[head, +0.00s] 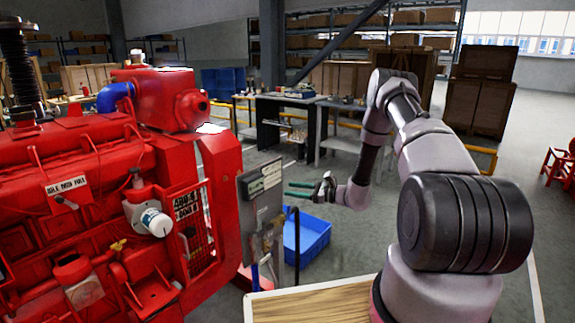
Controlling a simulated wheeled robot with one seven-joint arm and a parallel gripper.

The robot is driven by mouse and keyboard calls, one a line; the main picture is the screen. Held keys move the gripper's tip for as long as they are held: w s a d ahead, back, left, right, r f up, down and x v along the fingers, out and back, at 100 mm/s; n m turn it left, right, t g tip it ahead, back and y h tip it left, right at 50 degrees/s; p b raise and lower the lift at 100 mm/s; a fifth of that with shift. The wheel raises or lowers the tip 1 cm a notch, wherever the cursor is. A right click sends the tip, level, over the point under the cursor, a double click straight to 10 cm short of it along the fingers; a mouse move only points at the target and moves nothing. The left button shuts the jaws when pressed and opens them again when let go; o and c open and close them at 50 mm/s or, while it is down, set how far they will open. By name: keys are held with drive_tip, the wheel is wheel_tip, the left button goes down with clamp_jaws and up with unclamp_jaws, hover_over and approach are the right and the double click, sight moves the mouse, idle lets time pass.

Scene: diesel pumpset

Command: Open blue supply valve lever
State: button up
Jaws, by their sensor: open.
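My gripper (288,189) is in the middle of the head view, pointing left, with its two teal fingers apart and nothing between them. It is just right of the upper part of a grey panel (260,208); I cannot tell whether it touches it. A small blue upright piece (255,277) shows low beside the pipes under the panel, below and left of my gripper. It may be the blue supply valve lever, but it is too small to be sure, and its position cannot be read.
A large red diesel engine (95,165) fills the left side. A dark bent pipe (296,245) stands right of the panel. A blue crate (312,240) lies on the floor behind it. A wooden top (315,305) is in front. Workbenches (290,97) and shelves stand at the back.

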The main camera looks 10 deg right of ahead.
drive_tip(key=s+a+r+n+g, duration=0.1)
drive_tip(key=s+r+n+g, duration=0.1)
drive_tip(key=r, duration=0.4)
drive_tip(key=s+a+r+n+g, duration=0.1)
drive_tip(key=a+r+n+g, duration=0.1)
drive_tip(key=r, duration=0.4)
drive_tip(key=shift+s+n+g, duration=0.35)
drive_tip(key=shift+n+g, duration=0.05)
drive_tip(key=shift+n, duration=0.2)
drive_tip(key=shift+a+r, duration=0.1)
